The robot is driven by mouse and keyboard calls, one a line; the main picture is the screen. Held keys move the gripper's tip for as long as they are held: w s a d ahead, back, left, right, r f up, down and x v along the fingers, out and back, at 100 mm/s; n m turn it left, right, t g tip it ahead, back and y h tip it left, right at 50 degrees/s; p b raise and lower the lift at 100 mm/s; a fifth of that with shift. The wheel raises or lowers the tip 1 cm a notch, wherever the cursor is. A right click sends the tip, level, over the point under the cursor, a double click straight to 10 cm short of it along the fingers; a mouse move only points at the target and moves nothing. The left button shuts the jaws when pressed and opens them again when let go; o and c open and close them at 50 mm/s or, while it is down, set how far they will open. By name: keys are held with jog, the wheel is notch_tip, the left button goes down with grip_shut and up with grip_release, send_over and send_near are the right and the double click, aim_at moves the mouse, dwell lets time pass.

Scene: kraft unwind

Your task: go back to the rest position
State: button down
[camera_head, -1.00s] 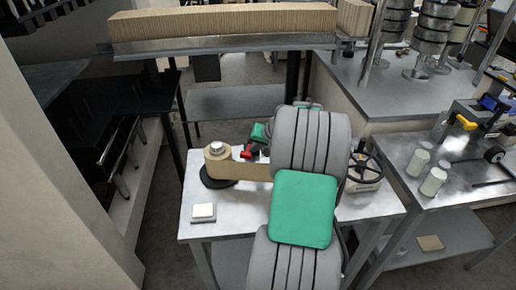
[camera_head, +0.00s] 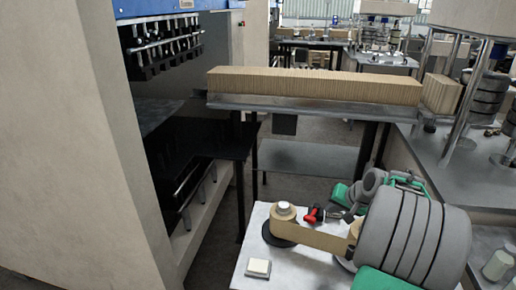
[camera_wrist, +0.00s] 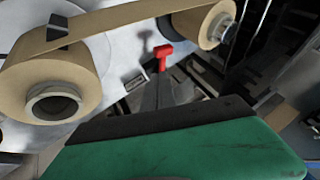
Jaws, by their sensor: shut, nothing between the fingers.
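My gripper shows in the wrist view (camera_wrist: 160,88) as grey fingers beyond the green and dark housing. The fingers are shut and empty. They point toward a small red part (camera_wrist: 163,55), which also shows in the head view (camera_head: 313,214) on the metal table. A kraft paper roll (camera_head: 284,226) stands on a dark disc at the table's left, and a paper web (camera_head: 320,238) runs from it to a second roll (camera_head: 356,230). In the head view my large grey arm hides the table's right part, and my fingertips are hard to make out there.
A small pale block on a plate (camera_head: 258,267) lies at the table's left front. Behind, a long rack bears a row of brown sheets (camera_head: 315,85). A dark machine bay (camera_head: 190,160) is at left. A side bench (camera_head: 470,165) is at right.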

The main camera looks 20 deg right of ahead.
jog(key=s+a+r+n+g, duration=0.1)
jog(key=s+a+r+n, duration=0.1)
jog(key=a, duration=0.6)
jog(key=s+a+r+n+g, duration=0.1)
jog(key=a+r+n, duration=0.1)
jog(key=a, duration=0.7)
jog(key=s+a+r+n, duration=0.1)
jog(key=s+a+n, duration=0.1)
jog(key=a, duration=0.6)
jog(key=s+a+n+g, duration=0.1)
jog(key=s+a+n, duration=0.1)
jog(key=s+a, duration=0.5)
jog(key=shift+s+a+f+n, duration=0.25)
jog(key=shift+s+a+n, duration=0.1)
jog(key=shift+s, duration=0.75)
